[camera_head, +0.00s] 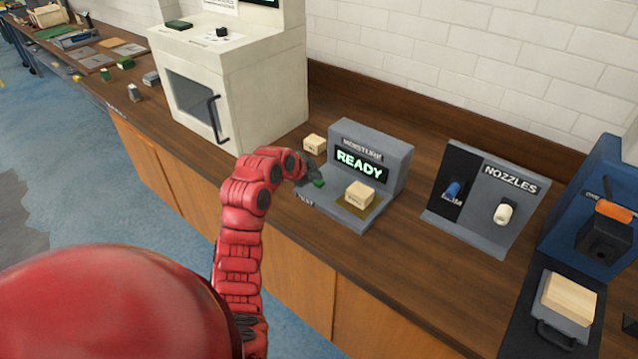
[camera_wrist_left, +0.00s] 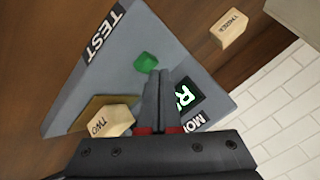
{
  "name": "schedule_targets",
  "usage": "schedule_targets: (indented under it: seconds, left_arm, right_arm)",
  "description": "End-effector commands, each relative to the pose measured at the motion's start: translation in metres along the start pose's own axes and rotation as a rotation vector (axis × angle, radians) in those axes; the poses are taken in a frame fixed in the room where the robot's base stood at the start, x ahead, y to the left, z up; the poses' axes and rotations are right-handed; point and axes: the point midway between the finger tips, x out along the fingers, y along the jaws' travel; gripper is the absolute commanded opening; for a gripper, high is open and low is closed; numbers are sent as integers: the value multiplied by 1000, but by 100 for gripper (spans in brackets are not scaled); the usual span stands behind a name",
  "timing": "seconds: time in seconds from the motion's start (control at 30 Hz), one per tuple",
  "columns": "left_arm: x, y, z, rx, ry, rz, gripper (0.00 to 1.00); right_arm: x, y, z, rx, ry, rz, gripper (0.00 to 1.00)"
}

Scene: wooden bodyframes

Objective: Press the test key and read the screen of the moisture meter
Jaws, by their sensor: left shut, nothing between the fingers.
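The grey moisture meter (camera_head: 398,160) stands on the wooden bench. Its screen (camera_head: 360,166) reads READY in green; part of the screen shows in the left wrist view (camera_wrist_left: 186,94). The green test key (camera_head: 319,183) is at the left of its base, near the TEST label; it also shows in the left wrist view (camera_wrist_left: 146,61). A wooden block (camera_head: 359,195), marked TWO in the left wrist view (camera_wrist_left: 110,121), sits on the meter's pad. My left gripper (camera_head: 312,179) is shut and empty, its tips (camera_wrist_left: 159,74) beside the key; I cannot tell whether they touch. My right gripper is out of view.
Another wooden block (camera_head: 314,144) lies behind the meter's left side. A white cabinet (camera_head: 270,90) with a dark handle stands to the left. A NOZZLES stand (camera_head: 482,225) and a blue machine (camera_head: 575,240) are to the right. Bare bench (camera_head: 430,270) lies in front.

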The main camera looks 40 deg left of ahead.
Motion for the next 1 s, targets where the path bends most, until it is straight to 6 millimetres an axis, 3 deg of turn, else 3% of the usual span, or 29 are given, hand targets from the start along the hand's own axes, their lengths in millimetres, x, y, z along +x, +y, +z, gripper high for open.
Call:
schedule_targets:
  seconds: [1.0]
  left_arm:
    - [6, 4, 4, 0, 0, 0, 0]
  right_arm:
    - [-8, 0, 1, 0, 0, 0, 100]
